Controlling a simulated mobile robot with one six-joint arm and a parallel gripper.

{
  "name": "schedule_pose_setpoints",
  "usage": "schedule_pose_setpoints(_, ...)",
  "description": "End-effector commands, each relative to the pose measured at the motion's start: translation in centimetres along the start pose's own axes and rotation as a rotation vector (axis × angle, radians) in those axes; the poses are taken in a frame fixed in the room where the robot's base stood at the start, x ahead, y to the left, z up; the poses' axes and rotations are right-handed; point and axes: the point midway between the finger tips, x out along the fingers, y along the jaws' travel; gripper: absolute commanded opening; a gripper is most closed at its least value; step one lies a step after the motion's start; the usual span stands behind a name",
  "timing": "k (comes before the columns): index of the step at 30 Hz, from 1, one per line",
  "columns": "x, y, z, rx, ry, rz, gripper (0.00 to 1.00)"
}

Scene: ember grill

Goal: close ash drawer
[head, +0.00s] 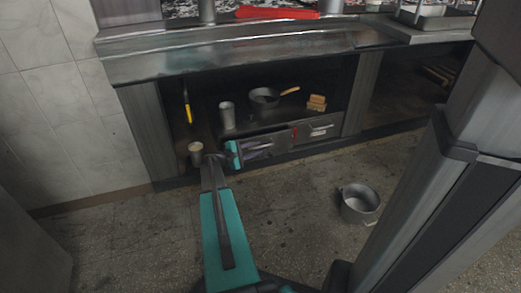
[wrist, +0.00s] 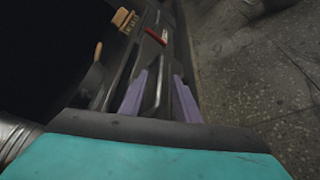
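A row of grey metal drawer fronts runs low under the counter. The left drawer front (head: 282,140) is partly covered by my gripper (head: 264,148); I cannot tell how far it stands out. The right drawer front (head: 322,129) has a bar handle and looks about level with it. In the wrist view my gripper (wrist: 160,77) has its two purple fingers apart, with a bar handle (wrist: 152,92) showing between them. Whether the fingers touch the bar is not clear. No label marks which drawer is for ash.
Above the drawers are a metal cup (head: 227,115), a pan (head: 264,98) and a brush (head: 317,103). A small can (head: 196,151) stands left of my gripper. A yellow-handled tool (head: 188,108) hangs at left. A pot (head: 359,204) sits on the otherwise clear floor.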

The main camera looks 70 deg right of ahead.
Motion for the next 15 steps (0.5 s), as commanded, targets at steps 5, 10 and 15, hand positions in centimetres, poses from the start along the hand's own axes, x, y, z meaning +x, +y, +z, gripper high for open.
schedule_pose_setpoints(5, 2.2, -0.1, -0.1, 0.001, -0.001, -0.001, 0.29)
schedule_pose_setpoints(10, 3.1, 0.0, -0.1, 0.001, 0.0, 0.0, 0.29)
schedule_pose_setpoints(15, 3.2, 0.1, 0.0, 0.001, 0.0, 0.0, 0.29)
